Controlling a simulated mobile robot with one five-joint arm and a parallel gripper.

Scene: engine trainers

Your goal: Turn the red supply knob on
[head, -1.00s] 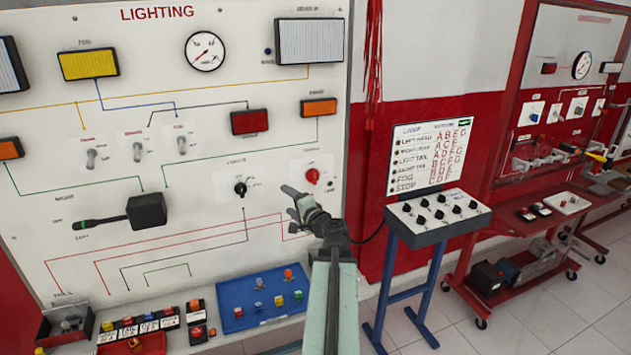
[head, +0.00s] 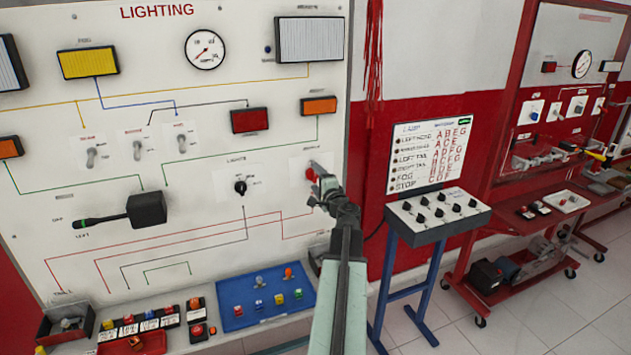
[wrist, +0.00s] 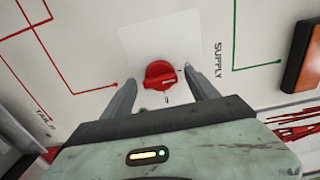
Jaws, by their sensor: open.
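The red supply knob (wrist: 161,75) sits on a white plate on the lighting board, next to the printed word SUPPLY in the wrist view. In the head view the knob (head: 311,174) is partly hidden behind my gripper (head: 320,180). In the wrist view my gripper (wrist: 164,82) is open, with one finger on each side of the knob. A small gap shows between each finger and the knob, so it is not gripped. I cannot tell how deep the fingertips reach toward the board.
A black lights knob (head: 240,187) is to the left on the board. An orange lamp (head: 319,106) is above the supply knob. A blue tray (head: 225,318) with small coloured parts lies on the shelf below. A grey switch console (head: 437,222) stands on the right.

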